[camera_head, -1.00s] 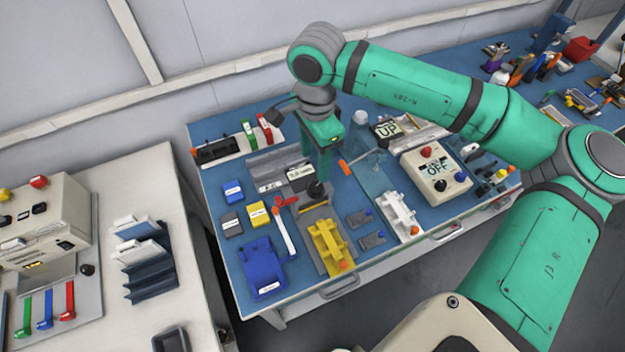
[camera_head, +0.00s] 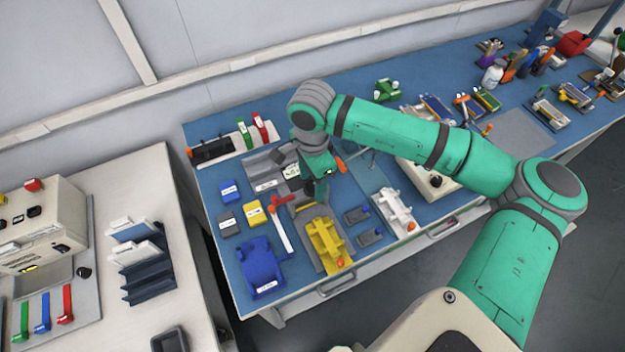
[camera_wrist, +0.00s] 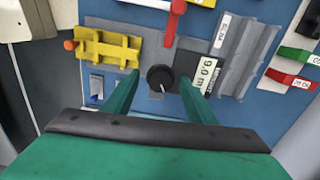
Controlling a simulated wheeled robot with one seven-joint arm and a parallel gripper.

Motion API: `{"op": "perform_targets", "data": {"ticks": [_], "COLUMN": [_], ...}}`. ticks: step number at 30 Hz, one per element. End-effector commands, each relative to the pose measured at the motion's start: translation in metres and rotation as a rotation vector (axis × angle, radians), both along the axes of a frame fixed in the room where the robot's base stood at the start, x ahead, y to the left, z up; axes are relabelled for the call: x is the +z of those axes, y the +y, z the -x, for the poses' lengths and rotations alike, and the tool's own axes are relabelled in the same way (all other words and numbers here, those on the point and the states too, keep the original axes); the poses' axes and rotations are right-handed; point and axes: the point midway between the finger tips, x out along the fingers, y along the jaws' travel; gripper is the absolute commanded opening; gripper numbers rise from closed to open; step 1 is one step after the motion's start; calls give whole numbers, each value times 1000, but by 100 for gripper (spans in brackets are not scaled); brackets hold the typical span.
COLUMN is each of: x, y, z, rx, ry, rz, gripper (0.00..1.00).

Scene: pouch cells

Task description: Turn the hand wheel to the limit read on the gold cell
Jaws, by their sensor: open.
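The hand wheel is a round black knob (camera_wrist: 160,78) with a pale pointer mark, between my fingers in the wrist view. In the head view my gripper mostly hides it. My gripper (camera_head: 317,192) is open over the knob, one finger on each side; the fingers also show in the wrist view (camera_wrist: 160,72). I cannot tell whether they touch it. A dark display block (camera_wrist: 205,76) beside the knob reads about "9.0 m", partly hidden by a finger. A small yellow-gold labelled block (camera_head: 254,212), seemingly the gold cell, lies at the left; its print is too small to read.
A white cradle (camera_head: 396,212) is to the right. Blue (camera_head: 230,190) and grey (camera_head: 229,224) blocks lie near the gold one.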

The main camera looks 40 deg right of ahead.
Motion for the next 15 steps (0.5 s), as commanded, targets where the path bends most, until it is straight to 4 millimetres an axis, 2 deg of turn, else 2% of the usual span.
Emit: {"op": "perform_targets", "data": {"ticks": [5, 10, 15], "x": [0, 0, 0], "y": [0, 0, -1], "z": [0, 0, 1], "rx": [0, -1, -6], "ry": [0, 0, 0], "rz": [0, 0, 0], "gripper": [51, 10, 10]}}
